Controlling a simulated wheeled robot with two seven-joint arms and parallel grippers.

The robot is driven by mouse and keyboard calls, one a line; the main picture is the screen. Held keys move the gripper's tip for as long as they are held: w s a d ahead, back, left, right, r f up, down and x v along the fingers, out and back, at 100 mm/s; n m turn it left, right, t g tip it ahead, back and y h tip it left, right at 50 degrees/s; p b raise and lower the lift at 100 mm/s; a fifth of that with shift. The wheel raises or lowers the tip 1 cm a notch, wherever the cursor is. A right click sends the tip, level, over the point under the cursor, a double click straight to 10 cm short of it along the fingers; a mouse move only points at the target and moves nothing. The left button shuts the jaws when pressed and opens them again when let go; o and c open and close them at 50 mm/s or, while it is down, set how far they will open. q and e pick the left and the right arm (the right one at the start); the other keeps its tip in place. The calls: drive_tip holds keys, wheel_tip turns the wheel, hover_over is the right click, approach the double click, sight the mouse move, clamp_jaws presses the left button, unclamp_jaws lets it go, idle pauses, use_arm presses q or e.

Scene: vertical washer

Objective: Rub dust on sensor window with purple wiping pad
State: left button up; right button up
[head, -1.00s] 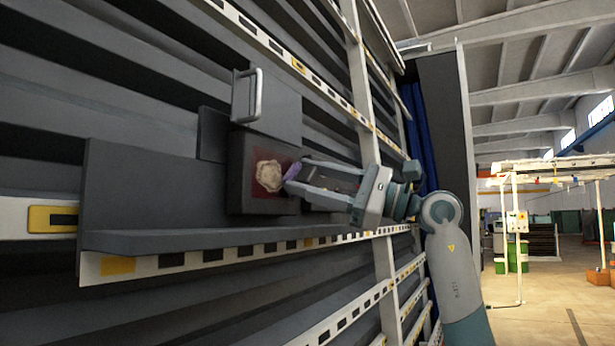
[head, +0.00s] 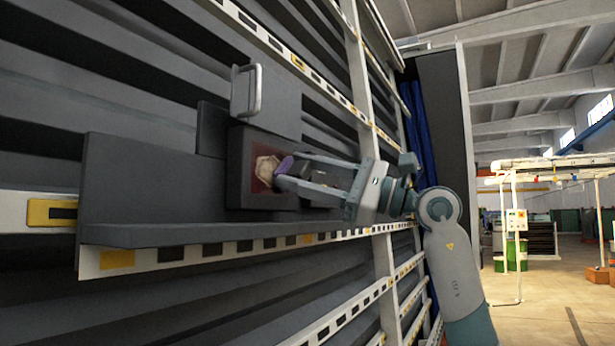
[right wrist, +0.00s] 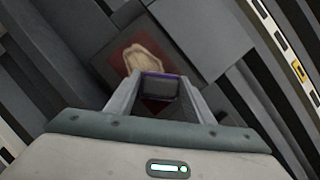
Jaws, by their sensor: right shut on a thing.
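The sensor window (head: 259,185) is a dark red square set in a dark box on the grey wall. A pale beige patch of dust (head: 266,167) lies on it, and its lower right is hidden behind my gripper and the pad. My right gripper (head: 280,174) is shut on the purple wiping pad (head: 285,165), at the right edge of the dust. In the right wrist view the pad (right wrist: 160,74) shows as a thin purple edge between the fingertips, overlapping the lower part of the dust (right wrist: 134,53). Whether the pad touches the window is unclear. My left gripper is out of view.
A grey panel with a metal handle (head: 254,92) is above the window. A grey ledge (head: 190,233) runs below it, with a marked white rail (head: 190,254) along its front. A white upright post (head: 357,75) stands right of the window.

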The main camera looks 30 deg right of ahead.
drive_tip(key=shift+s+a, duration=0.2)
drive_tip(key=shift+a, duration=0.2)
drive_tip(key=shift+s+a+b, duration=0.2)
drive_tip(key=shift+s+a, duration=0.25)
drive_tip(key=shift+a, duration=0.35)
drive_tip(key=shift+s+a+b, duration=0.15)
drive_tip(key=shift+s+a, duration=0.3)
drive_tip(key=shift+a, duration=0.3)
drive_tip(key=shift+s+a+b, duration=0.2)
drive_tip(key=shift+s+a, duration=0.25)
drive_tip(key=shift+a, duration=0.35)
drive_tip(key=shift+s+a+b, duration=0.15)
drive_tip(key=shift+s+a, duration=0.3)
drive_tip(key=shift+a, duration=0.3)
drive_tip(key=shift+r, duration=0.15)
drive_tip(key=shift+w+d, duration=0.2)
drive_tip(key=shift+d, duration=0.15)
drive_tip(key=shift+w+d+p, duration=0.2)
drive_tip(key=shift+w+d, duration=0.15)
drive_tip(key=shift+d, duration=0.3)
drive_tip(key=shift+w+d+p, duration=0.15)
drive_tip(key=shift+w+d, duration=0.2)
drive_tip(key=shift+d, duration=0.25)
